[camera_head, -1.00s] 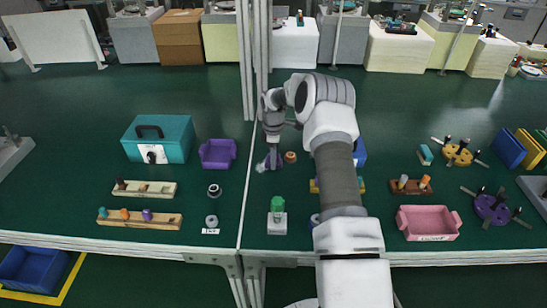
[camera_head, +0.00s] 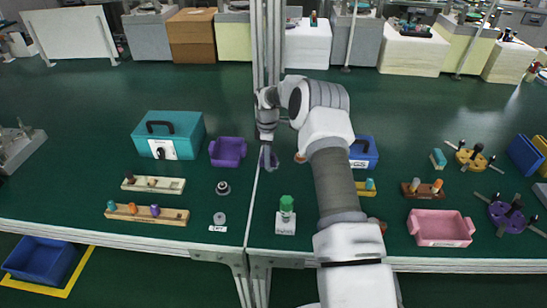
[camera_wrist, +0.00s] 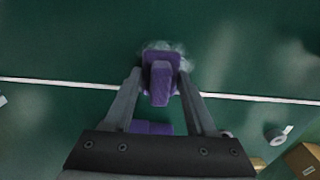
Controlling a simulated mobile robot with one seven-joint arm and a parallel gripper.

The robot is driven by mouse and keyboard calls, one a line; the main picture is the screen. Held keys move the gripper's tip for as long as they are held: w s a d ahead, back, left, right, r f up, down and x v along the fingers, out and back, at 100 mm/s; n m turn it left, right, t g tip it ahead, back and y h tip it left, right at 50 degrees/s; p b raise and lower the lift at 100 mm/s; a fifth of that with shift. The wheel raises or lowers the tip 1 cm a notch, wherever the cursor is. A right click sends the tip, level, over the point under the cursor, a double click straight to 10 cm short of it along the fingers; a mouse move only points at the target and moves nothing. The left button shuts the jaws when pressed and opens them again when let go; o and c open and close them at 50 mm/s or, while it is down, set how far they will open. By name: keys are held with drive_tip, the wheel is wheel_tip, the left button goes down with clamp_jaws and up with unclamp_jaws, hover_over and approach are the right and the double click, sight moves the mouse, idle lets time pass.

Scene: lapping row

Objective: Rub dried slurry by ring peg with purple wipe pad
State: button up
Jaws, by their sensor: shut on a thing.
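My gripper (camera_wrist: 159,88) is shut on the purple wipe pad (camera_wrist: 160,72), low over the green table by the white seam line. The pad also shows under my gripper in the head view (camera_head: 268,159). A pale, smeared patch of dried slurry (camera_wrist: 178,48) shows around the pad's far end in the wrist view. The pad overlaps part of it; contact with the table cannot be told for sure. A small orange-brown ring piece (camera_head: 299,158) sits just right of my gripper, partly hidden by my arm; whether it is the ring peg is unclear.
A purple bin (camera_head: 228,151) stands close left of my gripper, with a teal case (camera_head: 169,133) beyond. Dark ring pieces (camera_head: 222,187), peg racks (camera_head: 147,214) and a green-topped block (camera_head: 285,222) stand nearer. A blue box (camera_head: 364,151) is right of my arm. The table behind is clear.

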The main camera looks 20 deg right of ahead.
sight(284, 166)
drive_tip(key=shift+w+a+f, duration=0.15)
drive_tip(key=shift+w+a, duration=0.2)
drive_tip(key=shift+a, duration=0.45)
drive_tip(key=shift+d, duration=0.1)
